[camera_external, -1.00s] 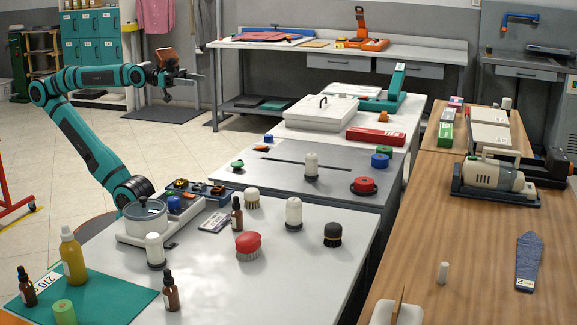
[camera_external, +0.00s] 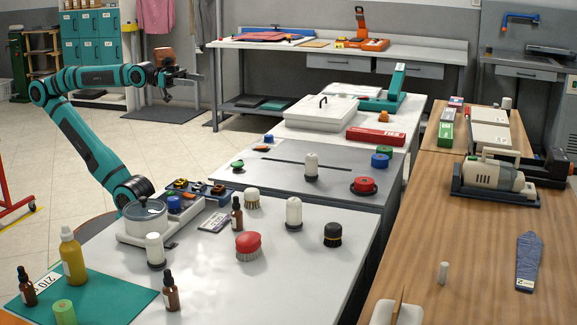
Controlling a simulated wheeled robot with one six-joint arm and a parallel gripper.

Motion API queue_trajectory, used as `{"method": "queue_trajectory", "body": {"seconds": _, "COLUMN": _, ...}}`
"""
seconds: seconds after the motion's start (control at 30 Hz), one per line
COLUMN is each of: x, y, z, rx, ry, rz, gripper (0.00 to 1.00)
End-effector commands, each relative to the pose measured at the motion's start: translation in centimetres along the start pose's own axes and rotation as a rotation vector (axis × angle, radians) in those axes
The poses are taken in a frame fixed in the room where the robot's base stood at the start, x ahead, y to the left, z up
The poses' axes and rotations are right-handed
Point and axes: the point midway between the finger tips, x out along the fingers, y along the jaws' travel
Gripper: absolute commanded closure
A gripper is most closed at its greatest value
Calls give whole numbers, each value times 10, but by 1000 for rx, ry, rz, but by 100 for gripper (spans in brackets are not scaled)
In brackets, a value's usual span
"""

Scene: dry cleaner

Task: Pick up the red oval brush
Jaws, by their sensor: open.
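The red oval brush (camera_external: 248,243) stands on the white table (camera_external: 290,275), its red top up and pale bristles below. My gripper (camera_external: 195,76) is open and empty. It is raised high at the upper left of the view, well above and behind the brush, with its fingers pointing right. Nothing blocks the view of the brush.
Close to the brush stand a brown dropper bottle (camera_external: 237,214), a cream round brush (camera_external: 252,197), a white cylinder with a dark base (camera_external: 294,213) and a black-topped brush (camera_external: 332,234). The table's front right is clear. A wooden counter (camera_external: 470,230) is at the right.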

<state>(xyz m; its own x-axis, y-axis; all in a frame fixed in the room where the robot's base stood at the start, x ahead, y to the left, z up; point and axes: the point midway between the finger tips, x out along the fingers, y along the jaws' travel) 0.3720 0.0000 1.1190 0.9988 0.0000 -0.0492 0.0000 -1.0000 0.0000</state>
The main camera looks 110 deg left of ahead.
Motion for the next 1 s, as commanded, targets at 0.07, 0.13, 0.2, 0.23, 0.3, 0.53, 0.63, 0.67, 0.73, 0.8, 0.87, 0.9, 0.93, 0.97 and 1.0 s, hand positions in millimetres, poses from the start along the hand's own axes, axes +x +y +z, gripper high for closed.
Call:
{"method": "queue_trajectory", "body": {"seconds": 0.07, "x": 0, "y": 0, "z": 0, "rx": 0, "ry": 0, "rz": 0, "gripper": 41}}
{"method": "queue_trajectory", "body": {"seconds": 0.13, "x": 0, "y": 0, "z": 0, "rx": 0, "ry": 0, "rz": 0, "gripper": 41}}
{"method": "queue_trajectory", "body": {"seconds": 0.2, "x": 0, "y": 0, "z": 0, "rx": 0, "ry": 0, "rz": 0, "gripper": 37}}
{"method": "queue_trajectory", "body": {"seconds": 0.23, "x": 0, "y": 0, "z": 0, "rx": 0, "ry": 0, "rz": 0, "gripper": 31}}
{"method": "queue_trajectory", "body": {"seconds": 0.3, "x": 0, "y": 0, "z": 0, "rx": 0, "ry": 0, "rz": 0, "gripper": 17}}
{"method": "queue_trajectory", "body": {"seconds": 0.53, "x": 0, "y": 0, "z": 0, "rx": 0, "ry": 0, "rz": 0, "gripper": 14}}
{"method": "queue_trajectory", "body": {"seconds": 0.63, "x": 2, "y": 0, "z": -1, "rx": -1, "ry": -4, "rz": 2, "gripper": 14}}
{"method": "queue_trajectory", "body": {"seconds": 0.67, "x": 3, "y": 1, "z": -2, "rx": -2, "ry": -8, "rz": 3, "gripper": 14}}
{"method": "queue_trajectory", "body": {"seconds": 0.73, "x": 10, "y": 3, "z": -4, "rx": -7, "ry": -28, "rz": 10, "gripper": 14}}
{"method": "queue_trajectory", "body": {"seconds": 0.8, "x": 21, "y": 7, "z": -10, "rx": -15, "ry": -59, "rz": 21, "gripper": 14}}
{"method": "queue_trajectory", "body": {"seconds": 0.87, "x": 33, "y": 12, "z": -15, "rx": -23, "ry": -94, "rz": 33, "gripper": 14}}
{"method": "queue_trajectory", "body": {"seconds": 0.9, "x": 42, "y": 16, "z": -18, "rx": -29, "ry": -120, "rz": 42, "gripper": 14}}
{"method": "queue_trajectory", "body": {"seconds": 0.93, "x": 50, "y": 18, "z": -21, "rx": -34, "ry": -140, "rz": 48, "gripper": 14}}
{"method": "queue_trajectory", "body": {"seconds": 0.97, "x": 56, "y": 22, "z": -23, "rx": -39, "ry": -162, "rz": 54, "gripper": 14}}
{"method": "queue_trajectory", "body": {"seconds": 1.0, "x": 66, "y": 26, "z": -27, "rx": -44, "ry": -189, "rz": 62, "gripper": 14}}
